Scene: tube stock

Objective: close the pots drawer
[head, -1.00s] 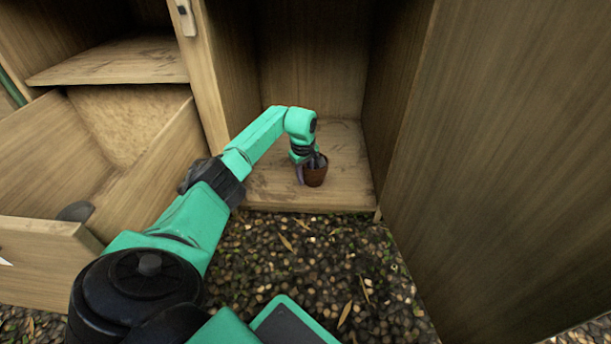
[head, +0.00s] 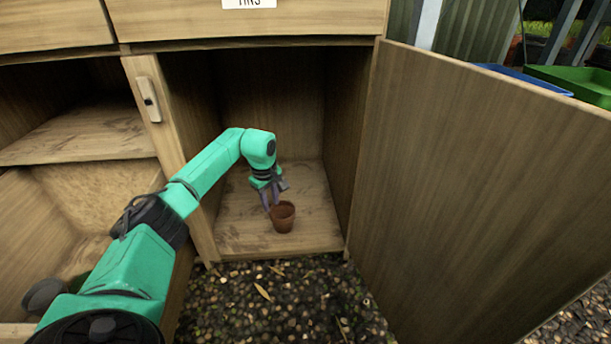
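A pulled-out drawer (head: 30,240) shows at the lower left. Its front is mostly out of frame or behind my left arm, and no name on it can be read, so I cannot tell if it is the pots drawer. A dark grey round object and something green show in it. My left gripper (head: 273,197) is inside the open cupboard. Its fingers look spread and are just above and beside a small brown pot (head: 283,219). The pot stands upright on the cupboard floor (head: 240,225). My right gripper is not in view.
The cupboard door (head: 470,190) stands wide open at the right. A shut drawer labelled TINS (head: 320,22) is above the cupboard. An open shelf bay (head: 90,135) is at the left. Pebbled ground (head: 270,300) lies in front. Green and blue trays stand at the upper right.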

